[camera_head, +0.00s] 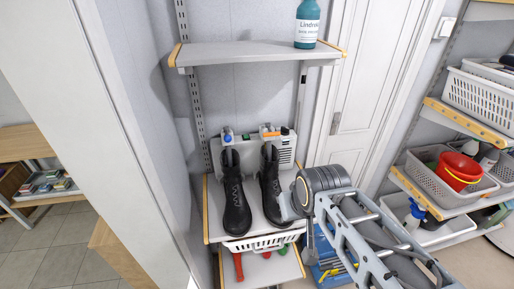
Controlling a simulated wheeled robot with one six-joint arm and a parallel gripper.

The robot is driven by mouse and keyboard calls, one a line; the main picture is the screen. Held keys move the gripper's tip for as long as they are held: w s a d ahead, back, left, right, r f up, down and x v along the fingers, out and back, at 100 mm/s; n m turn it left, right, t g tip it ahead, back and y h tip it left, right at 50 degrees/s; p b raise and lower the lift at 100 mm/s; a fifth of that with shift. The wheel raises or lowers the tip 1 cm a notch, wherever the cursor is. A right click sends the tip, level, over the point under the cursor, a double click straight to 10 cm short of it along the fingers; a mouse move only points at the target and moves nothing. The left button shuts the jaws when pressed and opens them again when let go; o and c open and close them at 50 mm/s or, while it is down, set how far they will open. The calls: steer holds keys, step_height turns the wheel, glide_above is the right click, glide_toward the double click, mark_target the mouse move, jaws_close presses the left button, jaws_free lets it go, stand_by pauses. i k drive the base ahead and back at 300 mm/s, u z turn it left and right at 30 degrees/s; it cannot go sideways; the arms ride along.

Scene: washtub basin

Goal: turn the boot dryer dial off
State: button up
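The boot dryer (286,153) is a pale box at the back of the middle shelf. Two black boots, a left one (235,205) and a right one (270,190), stand in front of it and hide much of it. On its top edge are a small blue round part (227,135) at the left and an orange part (271,133) with a dark piece at the right. I cannot tell which is the dial or how it is set. My gripper (287,208) is beside the right boot, lower than the dryer's top. Its fingers are mostly hidden by my wrist.
An upper shelf (240,52) with a teal bottle (307,25) overhangs the dryer. A white basket (262,241) hangs below the boots' shelf. A tall white panel (130,120) closes the left side. A rack at right holds baskets and a red bucket (458,171).

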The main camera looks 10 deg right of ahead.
mark_target(284, 131)
steer(key=u, duration=1.7)
steer(key=k, duration=0.75)
steer(key=z, duration=1.35)
steer(key=i, duration=1)
steer(key=u, duration=0.05)
